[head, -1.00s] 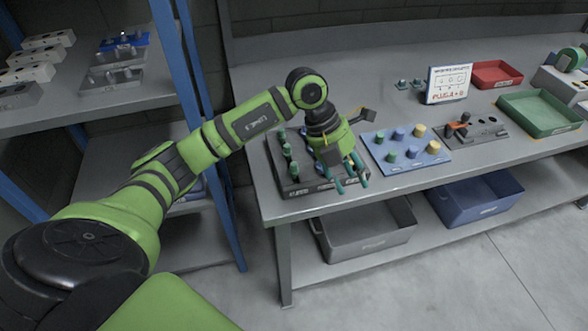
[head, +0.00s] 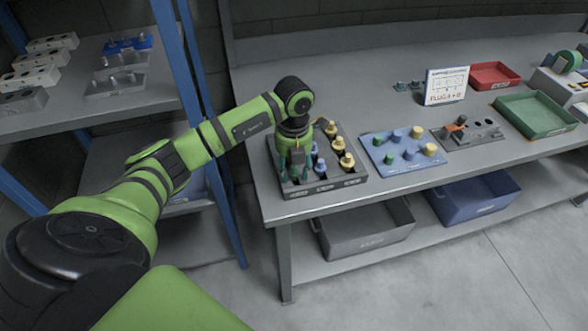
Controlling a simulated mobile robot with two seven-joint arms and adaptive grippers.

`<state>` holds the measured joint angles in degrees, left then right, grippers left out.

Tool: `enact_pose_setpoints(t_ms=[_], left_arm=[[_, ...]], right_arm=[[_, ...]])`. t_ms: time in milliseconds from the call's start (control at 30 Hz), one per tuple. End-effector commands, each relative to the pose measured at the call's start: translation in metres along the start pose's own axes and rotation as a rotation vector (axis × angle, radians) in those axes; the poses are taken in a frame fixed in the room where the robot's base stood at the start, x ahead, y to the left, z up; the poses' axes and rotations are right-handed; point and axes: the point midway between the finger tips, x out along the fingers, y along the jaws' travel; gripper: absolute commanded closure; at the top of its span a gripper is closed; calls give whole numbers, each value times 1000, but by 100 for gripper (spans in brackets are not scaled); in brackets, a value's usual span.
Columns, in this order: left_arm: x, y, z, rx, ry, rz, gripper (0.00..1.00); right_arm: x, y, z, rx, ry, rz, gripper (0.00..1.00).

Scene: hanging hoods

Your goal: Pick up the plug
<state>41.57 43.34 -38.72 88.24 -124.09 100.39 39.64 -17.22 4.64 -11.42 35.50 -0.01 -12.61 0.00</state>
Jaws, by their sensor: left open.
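A dark tray (head: 330,187) at the table's near left corner holds upright plugs in columns. Several yellow plugs (head: 347,162) stand along its right side. A blue plug (head: 320,167) shows in the middle column, partly covered by my gripper. My left gripper (head: 294,174) points down over the tray's left part, with its fingers open. It covers most of the left column, where green plugs stood in view before. I cannot tell whether a plug is between the fingers. My right gripper is not in view.
A blue board (head: 377,160) with green, blue and yellow pegs lies right of the tray. Beyond it are a grey socket block (head: 484,128), a green tray (head: 535,112), a red tray (head: 494,76) and a sign (head: 446,86). A blue shelf post (head: 205,120) stands left of the table.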

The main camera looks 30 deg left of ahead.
Motion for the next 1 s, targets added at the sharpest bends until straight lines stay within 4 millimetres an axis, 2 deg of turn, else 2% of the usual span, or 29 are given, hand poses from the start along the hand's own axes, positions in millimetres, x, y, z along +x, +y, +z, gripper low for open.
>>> enact_pose_setpoints(t_ms=[133, 200, 267, 767, 867, 1000], left_arm=[[0, 0, 0, 0, 0, -1, 55], [0, 0, 0, 1, 0, -1, 77], [0, 0, 0, 0, 0, -1, 91], [-4, 0, 0, 0, -1, -2, 92], [-12, -1, 1, 1, -3, -2, 92], [-33, 0, 2, 0, -6, -2, 92]], right_arm=[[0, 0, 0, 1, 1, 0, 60], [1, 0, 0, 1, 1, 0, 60], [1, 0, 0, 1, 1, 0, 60], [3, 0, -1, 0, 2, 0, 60], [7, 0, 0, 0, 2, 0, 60], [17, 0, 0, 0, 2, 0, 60]])
